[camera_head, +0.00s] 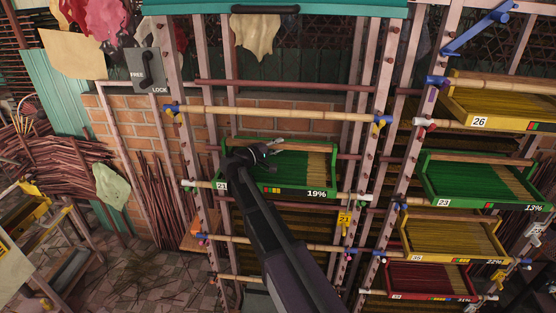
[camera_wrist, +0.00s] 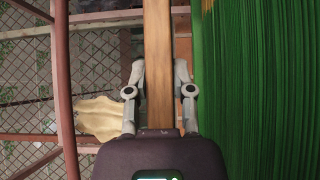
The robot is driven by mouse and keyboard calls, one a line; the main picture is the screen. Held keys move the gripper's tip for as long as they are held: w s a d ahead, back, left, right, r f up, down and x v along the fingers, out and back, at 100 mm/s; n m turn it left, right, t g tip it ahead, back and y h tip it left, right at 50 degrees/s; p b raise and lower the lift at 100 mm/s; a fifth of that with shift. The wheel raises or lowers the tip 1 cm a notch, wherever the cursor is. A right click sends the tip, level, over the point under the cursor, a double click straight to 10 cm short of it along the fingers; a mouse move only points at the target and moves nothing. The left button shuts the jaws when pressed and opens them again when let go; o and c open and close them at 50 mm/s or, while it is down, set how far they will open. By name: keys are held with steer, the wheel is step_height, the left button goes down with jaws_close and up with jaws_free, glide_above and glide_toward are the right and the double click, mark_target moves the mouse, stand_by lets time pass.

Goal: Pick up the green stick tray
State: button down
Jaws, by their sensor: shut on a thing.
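A green stick tray (camera_head: 290,184) marked 21 and 19% sits in the middle rack, with green sticks on its left and bare tan sticks on its right. My gripper (camera_head: 270,149) is at its back left, at its wooden back bar (camera_head: 313,147). In the wrist view my gripper (camera_wrist: 160,70) has one finger on each side of the wooden bar (camera_wrist: 157,35) and is shut on it. The green sticks (camera_wrist: 255,90) fill the right of that view. I cannot tell whether the tray is clear of its rails. My forearm hides part of its front left.
Another green tray (camera_head: 480,200) marked 23 and 13% is in the right rack, with yellow trays above (camera_head: 498,125) and below it and a red tray (camera_head: 427,295) lower down. Rack posts (camera_head: 384,80) and a bamboo pole (camera_head: 290,114) frame the middle tray closely.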

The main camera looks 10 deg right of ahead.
steer(key=shift+r, duration=0.15)
step_height(320, 180, up, 3)
steer(key=p, duration=0.3)
steer(key=shift+r+p, duration=0.15)
steer(key=shift+p, duration=0.2)
steer(key=s+a, duration=0.2)
steer(key=s, duration=0.6)
steer(key=s+a, duration=0.3)
steer(key=s, duration=0.6)
steer(key=shift+a, duration=0.25)
steer(key=shift+s, duration=0.1)
